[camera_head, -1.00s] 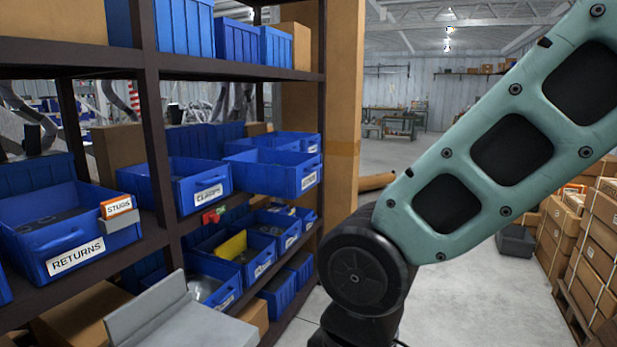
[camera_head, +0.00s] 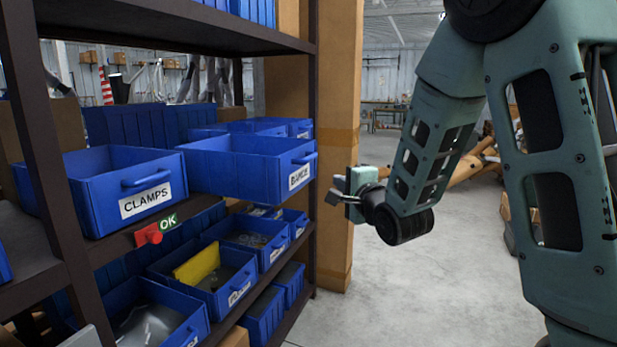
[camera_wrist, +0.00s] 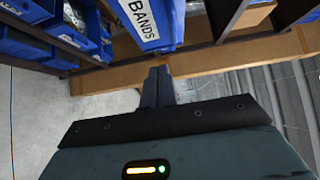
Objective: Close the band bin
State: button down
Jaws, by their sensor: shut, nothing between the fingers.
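The band bin (camera_head: 240,172) is a blue open-topped bin on the middle shelf, right of the clamps bin. It juts out past the shelf's front edge, with its handle and white label facing outward. In the wrist view its front (camera_wrist: 165,25) shows at the top, with the label "BANDS" readable. My gripper (camera_head: 333,197) is shut and empty, just right of and slightly below the bin's front face in the head view. In the wrist view the closed fingertips (camera_wrist: 157,72) point toward the bin's front. A small gap seems to separate them.
The clamps bin (camera_head: 125,190) sits to the left, with a red tag and a green "OK" sign (camera_head: 168,221) below it. Several blue bins (camera_head: 220,285) fill the lower shelf. A brown post (camera_head: 340,130) stands behind my gripper.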

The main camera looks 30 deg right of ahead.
jog(key=p, duration=0.2)
send_near(302, 166)
jog(key=w+d, duration=0.3)
jog(key=d, duration=0.1)
jog(key=w+a+p, duration=0.1)
jog(key=w+a, duration=0.2)
jog(key=shift+w, duration=0.1)
